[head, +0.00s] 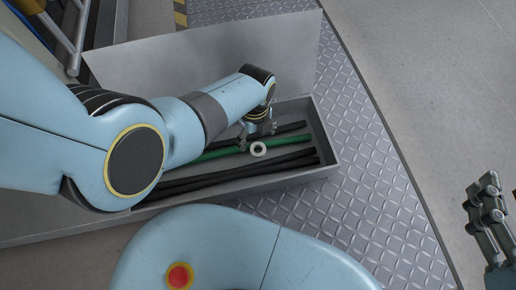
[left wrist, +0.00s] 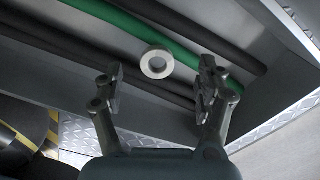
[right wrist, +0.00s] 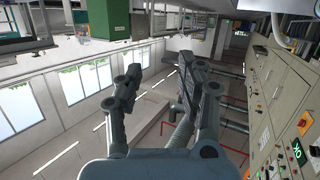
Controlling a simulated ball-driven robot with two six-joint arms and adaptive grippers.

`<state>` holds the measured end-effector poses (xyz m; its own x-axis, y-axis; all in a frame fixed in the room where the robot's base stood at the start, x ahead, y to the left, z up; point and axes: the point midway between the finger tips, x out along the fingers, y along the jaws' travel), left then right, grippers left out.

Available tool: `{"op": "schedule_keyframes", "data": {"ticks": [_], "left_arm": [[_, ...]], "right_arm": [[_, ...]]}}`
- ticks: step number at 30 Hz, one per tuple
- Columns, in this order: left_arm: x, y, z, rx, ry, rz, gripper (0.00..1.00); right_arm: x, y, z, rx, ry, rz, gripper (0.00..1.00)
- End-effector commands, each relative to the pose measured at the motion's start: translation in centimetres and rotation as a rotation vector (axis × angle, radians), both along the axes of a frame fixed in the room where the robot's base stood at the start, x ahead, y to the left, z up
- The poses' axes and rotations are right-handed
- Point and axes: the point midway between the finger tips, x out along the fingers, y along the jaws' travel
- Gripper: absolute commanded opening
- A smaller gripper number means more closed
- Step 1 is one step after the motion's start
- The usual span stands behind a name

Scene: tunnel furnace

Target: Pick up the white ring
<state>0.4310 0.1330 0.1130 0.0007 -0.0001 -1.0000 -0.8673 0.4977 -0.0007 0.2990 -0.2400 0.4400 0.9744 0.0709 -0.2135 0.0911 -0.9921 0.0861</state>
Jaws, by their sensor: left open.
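The white ring (head: 258,149) lies in a grey metal trough, on or beside the green hose, with its hole facing up. In the left wrist view the ring (left wrist: 157,62) shows ahead of the fingertips, between the two finger lines. My left gripper (head: 259,128) is over the trough close to the ring; in its wrist view the left gripper (left wrist: 160,85) has its fingers apart with nothing between them. My right gripper (head: 484,205) is off to the right over the floor, away from the trough. In its wrist view the right gripper (right wrist: 158,75) has spread, empty fingers.
The trough (head: 330,165) has low walls and a tall back panel (head: 210,50). A green hose (head: 292,140) and several black hoses (head: 240,174) run along it. Diamond plate flooring (head: 370,200) lies to the right. A control panel (right wrist: 290,110) shows in the right wrist view.

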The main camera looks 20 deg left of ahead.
Motion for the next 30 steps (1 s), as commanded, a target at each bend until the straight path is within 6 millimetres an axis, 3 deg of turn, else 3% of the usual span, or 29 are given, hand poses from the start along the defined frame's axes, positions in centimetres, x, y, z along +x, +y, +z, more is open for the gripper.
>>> {"op": "schedule_keyframes", "data": {"ticks": [6, 15, 22, 30], "left_arm": [[-0.4, -0.2, -1.1, -0.001, 0.003, 0.0, 0.73], [-0.7, -0.4, -2.3, 0.0, 0.004, 0.0, 0.73], [-0.8, -0.4, -3.3, 0.001, 0.003, 0.0, 0.73], [-0.7, -0.4, -4.5, 0.001, 0.003, 0.0, 0.73]], "right_arm": [[2.8, 0.5, 4.4, 0.001, -0.196, 0.022, 0.39], [5.0, 1.3, 11.2, -0.001, -0.485, 0.057, 0.39], [5.4, 1.9, 16.7, -0.001, -0.723, 0.087, 0.39], [4.0, 2.7, 22.5, -0.003, -1.006, 0.128, 0.39]]}}
